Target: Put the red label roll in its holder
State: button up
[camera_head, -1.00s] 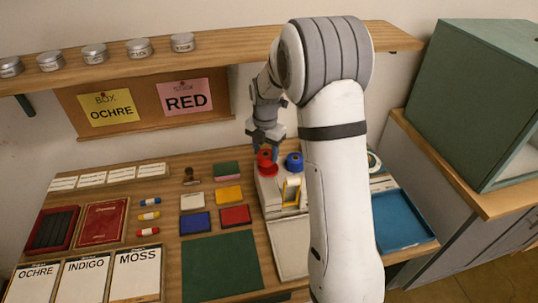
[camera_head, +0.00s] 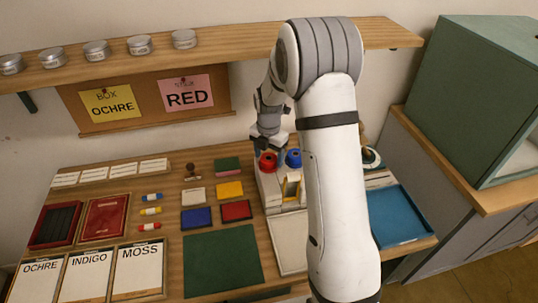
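The red label roll (camera_head: 267,162) is at the left front of a pale holder stand (camera_head: 268,190), next to the blue roll (camera_head: 293,158). Its dark centre hole shows from above. Whether it is fully seated cannot be made out. My gripper (camera_head: 268,149) is just above and behind the red roll, pointing down. Its fingers are small and partly hidden, so I cannot tell whether they are open or shut, or touching the roll. A yellow piece (camera_head: 291,187) shows at the stand's front, partly hidden by my arm.
Coloured pads, including a red one (camera_head: 236,210), lie left of the stand. A green mat (camera_head: 222,265) lies in front. A blue tray (camera_head: 401,216) is at the right. A shelf (camera_head: 215,44) with tins hangs above, over a board with a pink RED note (camera_head: 186,93).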

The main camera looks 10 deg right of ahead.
aim_at(269, 158)
jog(key=shift+o, duration=0.2)
jog(key=s+r+m+t+p, duration=0.1)
jog(key=s+r+m+p, duration=0.25)
jog(key=r, duration=0.65)
jog(key=s+r+m+p, duration=0.2)
jog(key=r+p, duration=0.2)
jog(key=r, duration=0.6)
jog(key=s+r+m+t, duration=0.1)
jog(key=s+r+m, duration=0.3)
jog(key=s+m, duration=0.6)
jog(key=s+r+m+t, duration=0.2)
jog(key=s+r+m, duration=0.2)
jog(key=s+m, duration=0.7)
jog(key=s, duration=0.3)
jog(key=shift+m, duration=0.25)
